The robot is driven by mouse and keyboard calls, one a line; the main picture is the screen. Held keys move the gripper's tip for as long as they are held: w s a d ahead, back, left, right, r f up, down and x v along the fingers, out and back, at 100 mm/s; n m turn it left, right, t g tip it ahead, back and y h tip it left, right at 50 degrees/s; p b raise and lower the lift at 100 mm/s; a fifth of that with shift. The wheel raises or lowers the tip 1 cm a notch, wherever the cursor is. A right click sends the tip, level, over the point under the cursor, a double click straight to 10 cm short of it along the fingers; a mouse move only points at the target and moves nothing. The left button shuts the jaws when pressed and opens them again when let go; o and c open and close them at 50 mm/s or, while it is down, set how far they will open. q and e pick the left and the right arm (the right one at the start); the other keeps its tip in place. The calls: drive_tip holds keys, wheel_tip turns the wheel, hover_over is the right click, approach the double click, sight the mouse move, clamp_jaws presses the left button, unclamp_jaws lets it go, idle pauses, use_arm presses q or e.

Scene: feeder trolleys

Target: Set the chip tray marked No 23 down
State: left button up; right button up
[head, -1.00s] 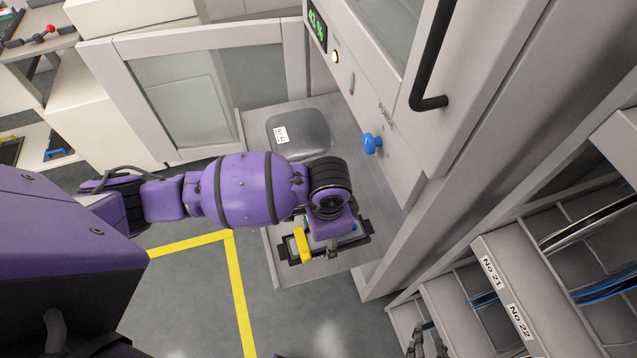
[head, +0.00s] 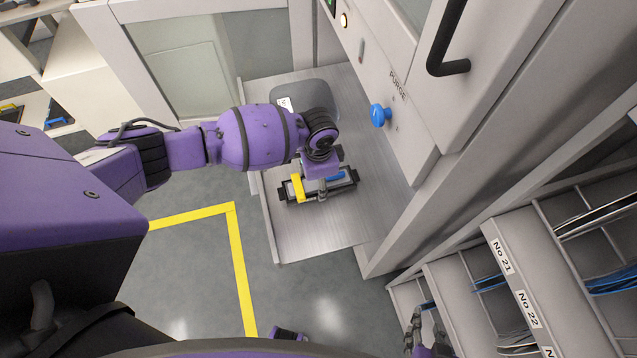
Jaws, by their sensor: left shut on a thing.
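The chip tray (head: 347,184) has a black rim, with a yellow part at its left end and some blue on it. Its number does not show, so I cannot read No 23. My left gripper (head: 322,192) is above the tray, shut on it, with the wrist hiding part of the hold. The tray is over the grey metal shelf (head: 310,235) of the cabinet; I cannot tell whether it touches the surface. My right gripper (head: 425,330) is low at the bottom right, fingers apart, beside the numbered rack.
A dark grey lidded shape (head: 318,100) with a white label sits further back on the shelf. A blue PURGE knob (head: 380,115) sticks out of the cabinet. The rack (head: 515,290) marked No 21 and No 22 stands at right. The shelf's front part is bare.

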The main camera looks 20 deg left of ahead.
use_arm(q)
drive_tip(key=shift+f, duration=0.75)
use_arm(e)
drive_tip(key=shift+f, duration=0.25)
use_arm(q)
drive_tip(key=shift+f, duration=0.1)
drive_tip(key=o, duration=1.1)
drive_tip(key=shift+f, duration=0.1)
drive_tip(key=shift+o, duration=0.9)
wheel_tip(320, 180, up, 12)
drive_tip(key=p, duration=0.1)
drive_tip(key=shift+r+p, duration=0.2)
drive_tip(key=shift+p, duration=0.1)
use_arm(e)
drive_tip(key=shift+r, duration=0.75)
